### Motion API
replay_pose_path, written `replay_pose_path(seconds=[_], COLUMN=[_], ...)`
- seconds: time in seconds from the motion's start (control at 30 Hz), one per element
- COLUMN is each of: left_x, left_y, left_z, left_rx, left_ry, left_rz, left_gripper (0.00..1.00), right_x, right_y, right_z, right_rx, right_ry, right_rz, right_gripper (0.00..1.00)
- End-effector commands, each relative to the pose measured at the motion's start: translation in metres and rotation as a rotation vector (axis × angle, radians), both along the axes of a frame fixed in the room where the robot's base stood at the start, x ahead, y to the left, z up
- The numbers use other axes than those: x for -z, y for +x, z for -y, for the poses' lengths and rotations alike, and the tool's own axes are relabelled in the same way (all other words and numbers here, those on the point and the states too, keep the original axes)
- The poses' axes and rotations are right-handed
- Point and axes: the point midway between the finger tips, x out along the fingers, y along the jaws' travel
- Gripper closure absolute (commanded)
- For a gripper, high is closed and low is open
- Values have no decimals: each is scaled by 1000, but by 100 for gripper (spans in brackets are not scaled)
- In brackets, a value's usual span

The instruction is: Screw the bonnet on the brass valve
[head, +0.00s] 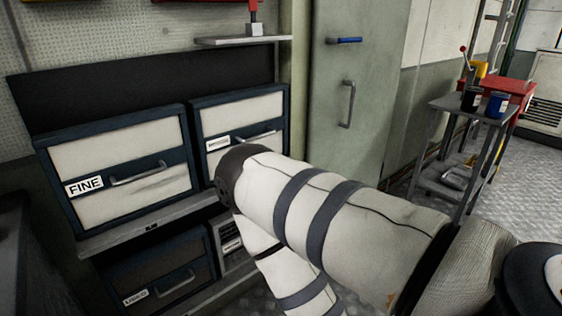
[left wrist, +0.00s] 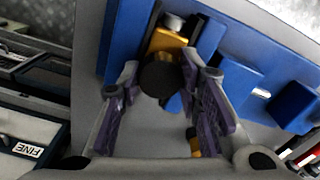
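In the left wrist view, a brass-yellow part (left wrist: 166,42), which looks like the valve, sits against a blue fixture (left wrist: 128,30). A grey round end (left wrist: 172,21) shows at its top. A dark round piece (left wrist: 159,79) lies in front of the brass part, between my fingers; I cannot tell whether it is the bonnet. My left gripper (left wrist: 160,72) has its two purple-grey fingers spread on either side of this piece, with no clear contact. A small orange-yellow bit (left wrist: 194,142) shows by the right finger. The head view shows neither the valve nor either gripper.
In the head view, my arm crosses in front of drawers, one marked FINE (head: 125,180). A tall green cabinet (head: 355,90) stands behind. A grey trolley (head: 470,106) with cans and a red box (head: 505,88) is at right. Blue blocks (left wrist: 292,106) flank the fixture.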

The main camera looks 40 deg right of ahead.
Motion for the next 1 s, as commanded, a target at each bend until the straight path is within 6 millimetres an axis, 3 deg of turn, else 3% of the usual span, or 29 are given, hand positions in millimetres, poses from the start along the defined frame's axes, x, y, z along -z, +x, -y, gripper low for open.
replay_pose_path(seconds=[0.17, 0.5, 0.57, 0.73, 0.93, 0.97, 1.0], left_x=[0, 1, 1, 1, 1, 1, 1], left_y=[0, 0, 0, 0, 0, 0, 0], left_z=[0, 0, 0, 0, 0, 0, 0], left_rx=[47, 944, 969, 1219, 1253, 1252, 1252], left_ry=[0, -3, -1, -1, 0, 0, 0], left_rz=[0, -1, -1, -1, -1, -1, 0], left_gripper=[91, 91, 91, 91, 91, 66, 57], right_x=[0, 0, 0, 0, 0, 0, 0], right_y=[0, 0, 0, 0, 0, 0, 0], right_z=[0, 0, 0, 0, 0, 0, 0], right_rx=[0, 0, 0, 0, 0, 0, 0], right_ry=[0, 0, 0, 0, 0, 0, 0], right_rz=[0, 0, 0, 0, 0, 0, 0], right_gripper=[44, 44, 44, 44, 44, 44, 44])
